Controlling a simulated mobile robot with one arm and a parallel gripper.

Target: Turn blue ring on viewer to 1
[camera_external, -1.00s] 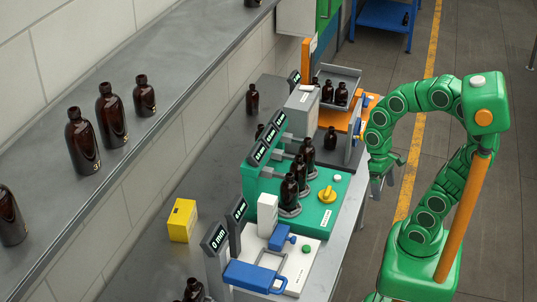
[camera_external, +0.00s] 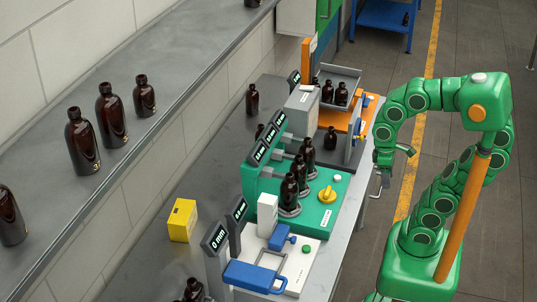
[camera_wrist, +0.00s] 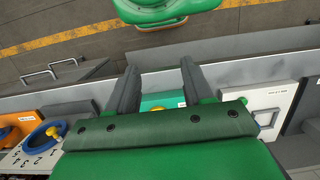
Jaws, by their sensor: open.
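The blue ring (camera_wrist: 32,137) shows at the lower left of the wrist view, on a pale panel with dark markings and a small yellow part at the ring. Which mark it is set to cannot be read. In the external view, the orange station (camera_external: 369,112) at the back of the bench has small blue parts on its right side. My gripper (camera_wrist: 160,88) is open and empty, its two grey fingers spread over the bench's front edge, right of the ring and apart from it. In the external view my gripper (camera_external: 388,172) hangs beside the bench's right edge, partly hidden.
A green station (camera_external: 325,188) with brown bottles and a yellow knob (camera_external: 327,194) stands mid-bench. A white station with blue parts (camera_external: 255,277) is nearer. A yellow box (camera_external: 182,220) sits left. The floor right of the bench is clear around my base.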

